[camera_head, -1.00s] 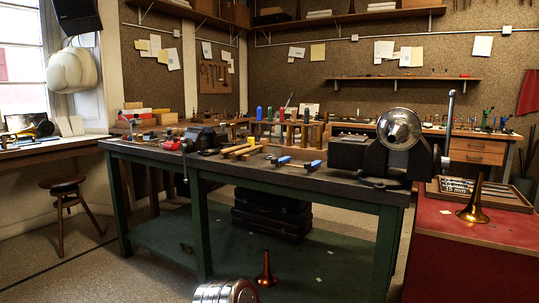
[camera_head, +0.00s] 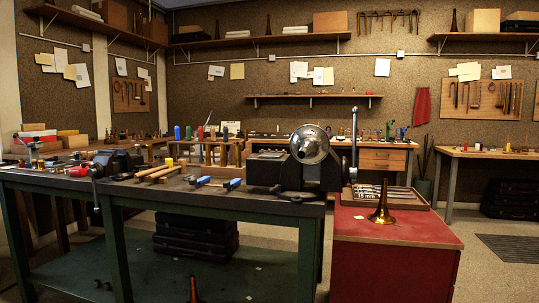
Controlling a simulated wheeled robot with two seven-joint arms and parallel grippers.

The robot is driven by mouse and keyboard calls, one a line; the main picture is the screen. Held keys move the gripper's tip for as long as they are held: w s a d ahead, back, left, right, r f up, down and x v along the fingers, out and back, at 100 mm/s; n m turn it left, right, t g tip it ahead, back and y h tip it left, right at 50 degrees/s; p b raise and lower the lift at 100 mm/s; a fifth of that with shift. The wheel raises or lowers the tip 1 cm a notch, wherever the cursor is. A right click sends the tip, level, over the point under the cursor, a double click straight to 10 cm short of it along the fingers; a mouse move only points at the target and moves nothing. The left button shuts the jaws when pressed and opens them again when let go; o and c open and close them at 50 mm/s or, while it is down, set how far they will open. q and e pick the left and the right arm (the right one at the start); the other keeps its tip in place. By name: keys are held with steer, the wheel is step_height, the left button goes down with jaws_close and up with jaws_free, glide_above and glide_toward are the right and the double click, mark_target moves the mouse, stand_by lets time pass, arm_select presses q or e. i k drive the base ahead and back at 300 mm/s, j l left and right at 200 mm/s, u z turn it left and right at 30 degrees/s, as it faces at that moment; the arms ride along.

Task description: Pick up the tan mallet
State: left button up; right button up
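Several tan, wooden-looking tools (camera_head: 158,173) lie side by side on the green-legged workbench (camera_head: 225,198), left of its middle. They are small in view, and I cannot tell for sure which one is the tan mallet. Two blue-ended tools (camera_head: 232,184) lie just to their right. Neither of my grippers is in view.
A red-topped cabinet (camera_head: 395,228) carries a brass bell (camera_head: 382,207). Dark cases (camera_head: 196,236) sit on the lower shelf.

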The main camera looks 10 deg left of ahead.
mark_target(181, 167)
steer(key=i+j+z, duration=0.15)
steer(key=i+j, duration=0.4)
steer(key=i+j+z, duration=0.2)
steer(key=i+j, duration=0.25)
steer(key=j, duration=0.1)
